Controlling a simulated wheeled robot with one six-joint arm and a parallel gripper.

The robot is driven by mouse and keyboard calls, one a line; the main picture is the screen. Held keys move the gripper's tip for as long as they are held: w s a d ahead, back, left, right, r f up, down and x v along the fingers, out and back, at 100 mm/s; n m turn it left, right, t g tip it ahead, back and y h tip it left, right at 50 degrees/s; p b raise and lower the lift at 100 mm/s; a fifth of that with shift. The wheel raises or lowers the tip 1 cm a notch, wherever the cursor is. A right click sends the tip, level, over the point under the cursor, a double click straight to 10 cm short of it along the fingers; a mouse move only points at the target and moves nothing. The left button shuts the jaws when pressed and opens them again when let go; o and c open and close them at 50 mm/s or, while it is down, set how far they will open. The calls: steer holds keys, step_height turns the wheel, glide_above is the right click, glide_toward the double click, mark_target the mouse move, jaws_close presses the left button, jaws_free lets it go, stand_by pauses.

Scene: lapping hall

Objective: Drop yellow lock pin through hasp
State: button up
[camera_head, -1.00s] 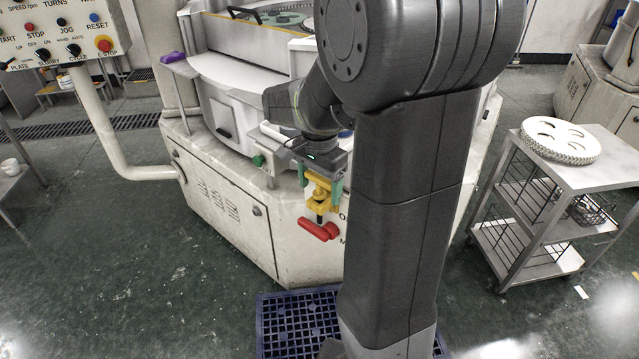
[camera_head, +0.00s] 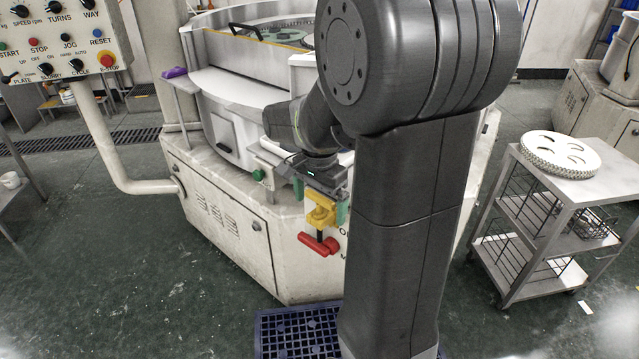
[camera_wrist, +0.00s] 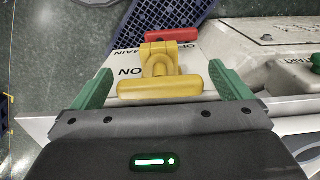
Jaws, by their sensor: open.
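The yellow lock pin (camera_wrist: 160,88) shows its crossbar handle lying between my gripper's green fingers in the wrist view, with a gap to each finger. My gripper (camera_wrist: 160,68) is open around it. Just beyond the bar is the yellow hasp (camera_wrist: 158,52), with a rounded loop. The bar sits close against the hasp; the pin's shaft is hidden, so I cannot tell how deep it is. In the head view my gripper (camera_head: 320,200) is at the front of the machine, above the yellow parts and a red handle (camera_head: 318,244), which also shows in the wrist view (camera_wrist: 172,36).
The cream lapping machine (camera_head: 225,215) fills the middle, with a green button (camera_head: 258,174) left of my gripper. A control panel (camera_head: 60,40) stands at left. A trolley (camera_head: 590,187) with a white disc (camera_head: 560,152) stands at right. A blue mat (camera_head: 300,330) lies on the floor.

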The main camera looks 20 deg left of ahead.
step_height(320, 180, up, 13)
steer(key=shift+r, duration=0.15)
stand_by(0.6)
step_height(320, 180, down, 14)
steer(key=shift+r, duration=0.25)
steer(key=shift+r+p, duration=0.3)
steer(key=shift+p, duration=0.05)
steer(key=shift+f, duration=0.1)
